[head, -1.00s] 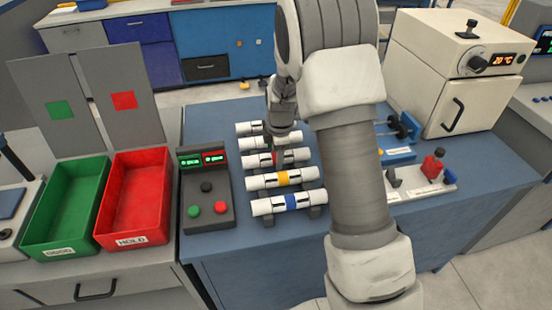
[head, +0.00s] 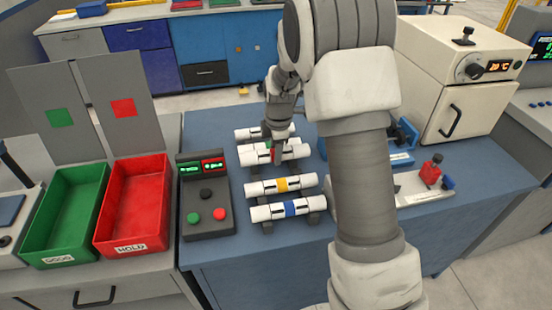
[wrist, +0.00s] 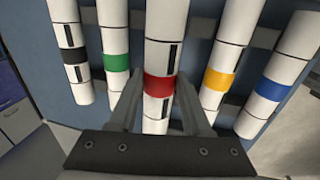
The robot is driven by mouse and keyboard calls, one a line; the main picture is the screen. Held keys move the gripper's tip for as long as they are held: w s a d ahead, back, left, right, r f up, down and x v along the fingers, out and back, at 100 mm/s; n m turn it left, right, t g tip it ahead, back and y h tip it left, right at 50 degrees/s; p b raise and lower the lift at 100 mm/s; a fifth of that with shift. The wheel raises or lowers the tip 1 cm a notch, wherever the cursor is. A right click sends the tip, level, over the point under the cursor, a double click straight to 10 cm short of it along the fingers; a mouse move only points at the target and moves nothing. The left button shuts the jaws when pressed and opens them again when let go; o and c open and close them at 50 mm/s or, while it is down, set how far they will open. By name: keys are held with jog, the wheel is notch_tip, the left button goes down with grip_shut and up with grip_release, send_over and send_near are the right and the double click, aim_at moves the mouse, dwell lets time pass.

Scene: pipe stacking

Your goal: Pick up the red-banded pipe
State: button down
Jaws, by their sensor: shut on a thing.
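The red-banded pipe (head: 291,152) is white with dark marks. My gripper (head: 275,151) is shut on it at its middle, coming from above. In the head view the pipe appears raised above the rack and overlaps the green-banded pipe behind it. In the wrist view the red band (wrist: 160,86) sits between the two fingers of my gripper (wrist: 160,90), and this pipe looks nearer than its neighbours. The pipe is about level in the head view.
The green-banded (wrist: 117,62), black-banded (wrist: 74,55), yellow-banded (head: 262,188) and blue-banded (head: 268,212) pipes lie on the rack. A control box (head: 207,205), red bin (head: 135,200) and green bin (head: 65,218) are left. An oven (head: 455,85) stands right.

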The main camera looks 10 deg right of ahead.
jog(key=s+d+r, duration=0.6)
jog(key=d+r, duration=0.1)
jog(key=d, duration=0.2)
jog(key=shift+s+d, duration=0.3)
jog(key=shift+d, duration=0.05)
jog(key=shift+d+p, duration=0.1)
jog(key=shift+p, duration=0.25)
